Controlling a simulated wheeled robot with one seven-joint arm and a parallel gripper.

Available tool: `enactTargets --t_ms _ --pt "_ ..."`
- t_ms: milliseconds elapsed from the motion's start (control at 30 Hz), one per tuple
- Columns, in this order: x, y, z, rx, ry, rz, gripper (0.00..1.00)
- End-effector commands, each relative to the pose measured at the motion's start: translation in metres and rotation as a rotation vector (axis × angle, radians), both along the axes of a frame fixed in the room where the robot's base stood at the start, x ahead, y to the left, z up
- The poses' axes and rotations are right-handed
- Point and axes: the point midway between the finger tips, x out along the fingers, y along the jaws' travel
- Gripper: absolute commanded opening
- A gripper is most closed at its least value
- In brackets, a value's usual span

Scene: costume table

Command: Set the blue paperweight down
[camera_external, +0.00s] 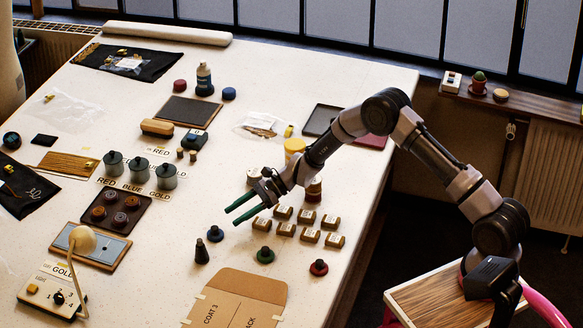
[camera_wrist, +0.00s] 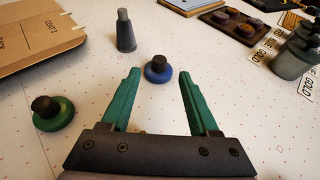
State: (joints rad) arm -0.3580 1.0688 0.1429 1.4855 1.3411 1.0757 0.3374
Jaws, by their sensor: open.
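The blue paperweight (camera_external: 215,234) is a round blue disc with a dark knob, resting upright on the white table. In the wrist view the blue paperweight (camera_wrist: 158,69) shows just beyond and between the green fingertips. My gripper (camera_external: 240,213) is open and empty, its green fingers pointing toward the paperweight from above the table. In the wrist view my gripper (camera_wrist: 157,75) has its two fingers spread wide, with nothing between them touching either one.
A dark cone-shaped piece (camera_external: 201,252) stands close beside the blue paperweight. A green paperweight (camera_external: 265,255) and a red one (camera_external: 319,267) stand nearer the table's right edge. A cardboard folder (camera_external: 238,302) lies in front. Several labelled blocks (camera_external: 308,235) stand right of the gripper.

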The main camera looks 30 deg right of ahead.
Motion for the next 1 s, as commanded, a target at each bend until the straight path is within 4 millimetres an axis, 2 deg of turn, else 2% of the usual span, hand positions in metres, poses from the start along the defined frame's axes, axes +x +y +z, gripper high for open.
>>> enactTargets --t_ms 100,200,467,567,667,767,800,1000 --pt "0.0 -0.019 0.008 0.0 0.001 -0.001 0.61" --pt "0.0 -0.028 0.011 0.0 0.002 -0.001 0.61" --pt "0.0 -0.033 0.014 0.001 0.0 0.001 0.61" --pt "-0.001 -0.037 0.022 -0.006 -0.018 0.009 0.61" --pt "-0.002 -0.049 0.052 -0.031 -0.082 0.041 0.61" --pt "-0.009 -0.074 0.099 -0.082 -0.189 0.093 0.61" --pt "-0.015 -0.087 0.12 -0.108 -0.242 0.12 0.61" --pt "-0.054 -0.158 0.21 -0.264 -0.496 0.24 0.61"
